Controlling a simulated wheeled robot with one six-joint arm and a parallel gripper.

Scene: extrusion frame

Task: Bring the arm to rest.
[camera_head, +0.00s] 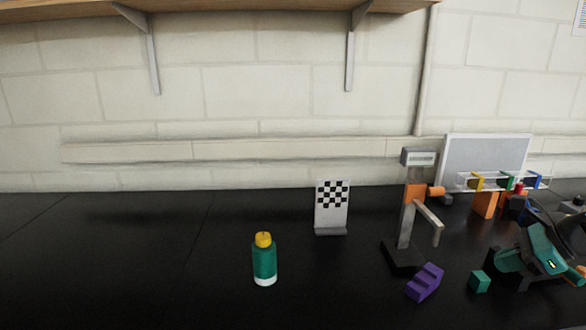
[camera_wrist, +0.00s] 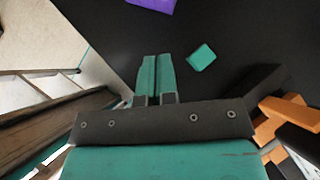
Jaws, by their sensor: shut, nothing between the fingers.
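My gripper (camera_wrist: 157,62) shows in the wrist view with its two teal fingers side by side and closed together. Nothing is held between them. A teal cube (camera_wrist: 202,57) lies on the black surface just right of the fingertips, apart from them. Part of a purple block (camera_wrist: 152,4) shows at the top edge. In the head view, teal and black parts of my arm (camera_head: 542,252) are low at the right, close to the teal cube (camera_head: 479,281). The fingertips are not clearly made out there.
A purple stepped block (camera_head: 425,283) and a grey stand (camera_head: 407,215) with an orange part are left of the cube. A green bottle (camera_head: 264,262) and a checkerboard plate (camera_head: 332,205) stand farther left. A rack (camera_head: 500,181) stands behind. The left of the black table is clear.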

